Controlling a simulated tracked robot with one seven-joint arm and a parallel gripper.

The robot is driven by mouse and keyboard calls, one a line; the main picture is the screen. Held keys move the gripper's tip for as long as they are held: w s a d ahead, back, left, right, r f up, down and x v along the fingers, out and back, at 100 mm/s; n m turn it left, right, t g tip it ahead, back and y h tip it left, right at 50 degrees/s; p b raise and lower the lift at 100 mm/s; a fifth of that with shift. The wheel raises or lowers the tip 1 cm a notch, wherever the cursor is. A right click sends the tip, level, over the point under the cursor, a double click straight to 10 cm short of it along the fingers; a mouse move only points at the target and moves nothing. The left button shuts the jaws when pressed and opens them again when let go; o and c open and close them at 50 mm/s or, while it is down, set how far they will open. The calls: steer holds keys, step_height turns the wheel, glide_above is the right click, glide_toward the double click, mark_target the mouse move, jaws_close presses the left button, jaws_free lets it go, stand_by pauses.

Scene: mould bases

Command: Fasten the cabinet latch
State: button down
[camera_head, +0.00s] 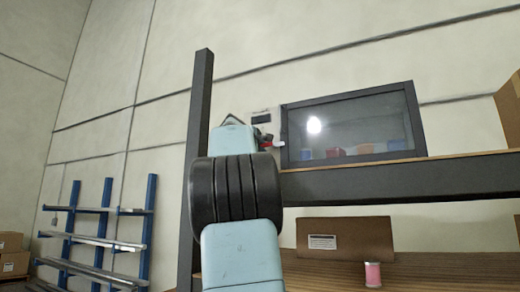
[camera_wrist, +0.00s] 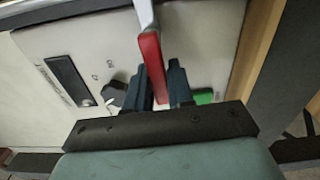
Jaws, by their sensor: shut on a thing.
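The cabinet (camera_head: 352,104) with a dark-framed glass door stands on the upper shelf in the head view. Its pale control panel (camera_wrist: 112,52) fills much of the wrist view. The latch has a red handle (camera_wrist: 151,58) on a pale metal lever (camera_wrist: 144,12); a bit of red shows beside the door frame in the head view (camera_head: 267,143). My gripper (camera_wrist: 161,84) is shut on the red handle, with one dark finger on each side. In the head view my arm hides the gripper and most of the panel.
The panel has a black display (camera_wrist: 70,77), a dark knob (camera_wrist: 114,91) and a green button (camera_wrist: 203,96) close to my fingers. A dark shelf post (camera_head: 200,120) stands left of my arm. A cardboard box (camera_head: 345,239) and a pink spool (camera_head: 373,274) are on the lower shelf.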

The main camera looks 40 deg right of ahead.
steer(key=shift+m, duration=0.5)
steer(key=c, duration=1.1)
jaws_free()
steer(key=shift+r, duration=0.1)
steer(key=shift+a, duration=0.1)
steer(key=v, duration=1.3)
steer(key=shift+s+a, duration=0.1)
steer(key=shift+a, duration=0.15)
